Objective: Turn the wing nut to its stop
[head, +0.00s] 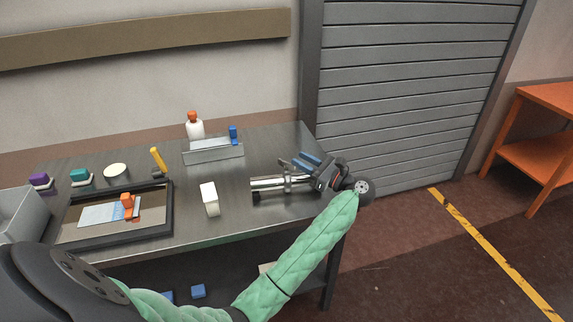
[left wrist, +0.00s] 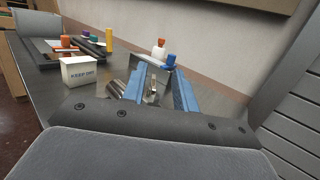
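A shiny metal pipe piece (head: 266,184) lies on the right part of the metal table, with an upright collar around it. A small dark metal part (head: 284,163) juts up by the collar; it may be the wing nut, but it is too small to be sure. My left gripper (head: 304,158) is above the pipe's right end, its blue fingers apart. In the left wrist view, the gripper (left wrist: 158,76) has its two blue fingers spread, with metal (left wrist: 148,92) showing between and beyond them. I see no clear contact. My right gripper is not in view.
A white box (head: 210,199) stands left of the pipe. Behind are a metal bin (head: 213,152) and a white bottle with an orange cap (head: 195,128). A black-framed tray (head: 70,241) is at left. The table's right front edge is close to my arm.

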